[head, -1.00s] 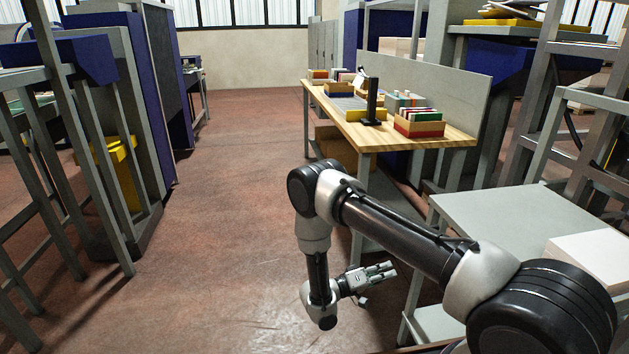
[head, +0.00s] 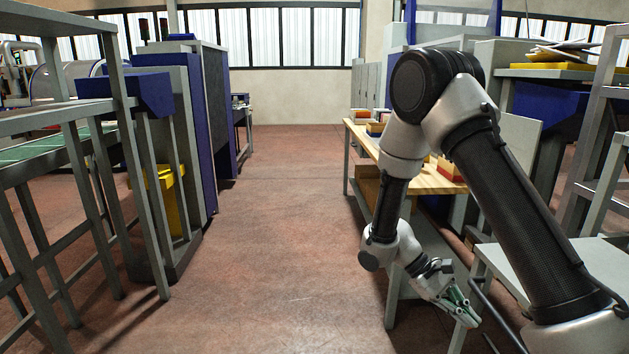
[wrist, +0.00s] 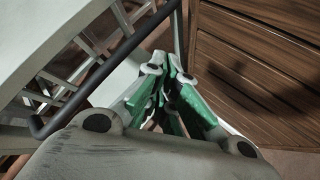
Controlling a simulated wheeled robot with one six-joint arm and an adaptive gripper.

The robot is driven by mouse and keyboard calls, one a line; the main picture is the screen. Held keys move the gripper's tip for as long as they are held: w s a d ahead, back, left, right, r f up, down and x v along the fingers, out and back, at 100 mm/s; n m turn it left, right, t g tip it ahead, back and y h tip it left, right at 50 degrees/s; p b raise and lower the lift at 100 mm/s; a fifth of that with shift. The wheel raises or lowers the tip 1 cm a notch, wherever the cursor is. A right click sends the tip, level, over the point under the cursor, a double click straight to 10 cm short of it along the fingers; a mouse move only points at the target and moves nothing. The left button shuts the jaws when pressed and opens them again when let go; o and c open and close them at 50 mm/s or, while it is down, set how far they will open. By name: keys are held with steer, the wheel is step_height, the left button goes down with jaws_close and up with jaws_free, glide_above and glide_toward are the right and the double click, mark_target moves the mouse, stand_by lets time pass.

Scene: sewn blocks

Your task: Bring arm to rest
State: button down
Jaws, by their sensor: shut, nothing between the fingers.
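My gripper (head: 461,305) hangs low at the right in the head view, at the end of my bent arm, in front of the grey side table. In the wrist view my gripper (wrist: 172,80) shows its green-lined fingers close together with nothing between them. My arm's elbow stands high in the head view and hides part of the wooden workbench (head: 432,180).
A grey side table (head: 600,262) stands at the lower right, close to my gripper. Grey metal frames (head: 75,180) and a yellow bin (head: 172,200) line the left. The red floor (head: 285,220) in the middle is clear. A brown slatted surface (wrist: 255,70) fills the wrist view's right.

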steer(key=s+d+r+m+t+y, duration=0.1)
steer(key=s+r+t+y, duration=0.3)
steer(key=r, duration=0.9)
steer(key=s+d+r+m+t+y, duration=0.1)
steer(key=s+r+m+t+y, duration=0.2)
steer(key=s+r+t, duration=0.4)
step_height(320, 180, up, 7)
steer(key=shift+s+d+r+y, duration=0.2)
steer(key=shift+s+y, duration=0.5)
steer(key=shift+y, duration=0.2)
